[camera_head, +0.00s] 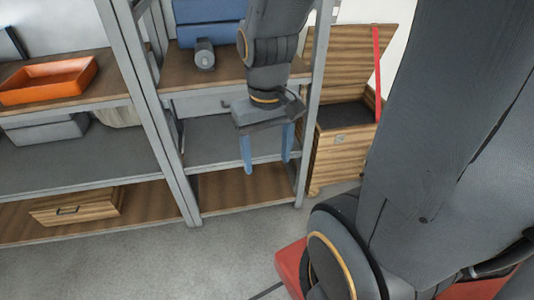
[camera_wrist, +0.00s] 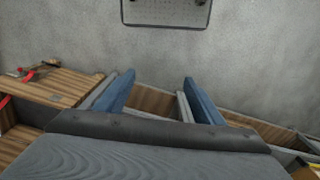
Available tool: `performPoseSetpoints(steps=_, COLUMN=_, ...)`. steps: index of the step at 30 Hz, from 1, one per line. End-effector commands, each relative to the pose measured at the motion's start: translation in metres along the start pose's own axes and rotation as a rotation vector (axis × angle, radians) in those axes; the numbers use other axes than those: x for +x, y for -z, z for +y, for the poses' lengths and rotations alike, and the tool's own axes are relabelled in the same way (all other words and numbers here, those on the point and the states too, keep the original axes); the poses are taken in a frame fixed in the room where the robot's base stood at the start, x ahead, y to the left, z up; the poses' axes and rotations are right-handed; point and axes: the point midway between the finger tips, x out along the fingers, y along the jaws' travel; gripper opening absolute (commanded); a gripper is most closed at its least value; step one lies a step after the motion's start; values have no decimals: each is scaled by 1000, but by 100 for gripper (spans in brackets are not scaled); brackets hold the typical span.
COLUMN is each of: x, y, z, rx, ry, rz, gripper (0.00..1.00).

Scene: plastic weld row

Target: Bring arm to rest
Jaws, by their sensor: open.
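My gripper (camera_head: 267,152) hangs pointing down in front of the shelving unit in the head view. Its two blue fingers are spread apart with nothing between them. In the wrist view, my gripper (camera_wrist: 158,98) shows the same two blue fingers apart and empty, with grey floor and a shelf edge beyond. My arm comes down from the top of the head view, and a large part of it covers the right side.
A grey-framed shelving unit (camera_head: 165,140) holds an orange tray (camera_head: 48,80), a blue box (camera_head: 208,12) and a wooden drawer box (camera_head: 76,207). An open wooden chest (camera_head: 340,152) with a red strip stands right of it. Grey floor (camera_head: 150,262) in front is clear.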

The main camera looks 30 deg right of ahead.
Motion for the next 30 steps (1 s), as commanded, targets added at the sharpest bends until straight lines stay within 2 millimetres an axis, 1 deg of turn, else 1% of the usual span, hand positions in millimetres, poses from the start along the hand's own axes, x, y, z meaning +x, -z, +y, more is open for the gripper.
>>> performPoseSetpoints(steps=8, x=-2, y=0, z=-2, rx=-6, ry=0, rz=0, gripper=62)
performPoseSetpoints(steps=15, x=-18, y=-5, z=-27, rx=-81, ry=4, rz=1, gripper=62)
performPoseSetpoints(steps=30, x=-19, y=-5, z=-28, rx=-83, ry=4, rz=1, gripper=62)
